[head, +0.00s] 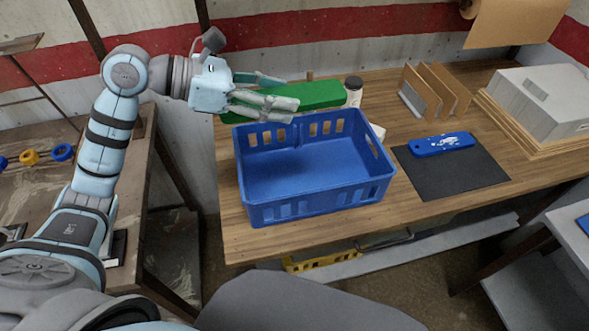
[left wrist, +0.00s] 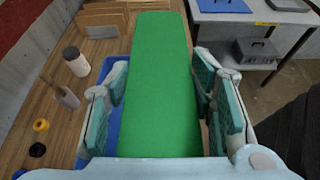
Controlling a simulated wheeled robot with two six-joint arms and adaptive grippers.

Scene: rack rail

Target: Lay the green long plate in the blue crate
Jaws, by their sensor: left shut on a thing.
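The green long plate (head: 318,94) is held in my left gripper (head: 290,92), above the back rim of the blue crate in the head view. In the left wrist view the green plate (left wrist: 162,85) runs away from me between the two finger pads of my left gripper (left wrist: 160,95). The blue crate (head: 318,198) stands on the wooden table and its visible inside is empty. Part of the blue crate (left wrist: 110,115) shows beneath the plate in the left wrist view. My right gripper is not in view.
Right of the crate lie a black mat (head: 450,178) and a blue case (head: 441,144). Behind stand brown upright dividers (head: 437,92) and a grey box (head: 545,98) on stacked boards. A white jar with a dark lid (head: 354,90) stands close behind the crate.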

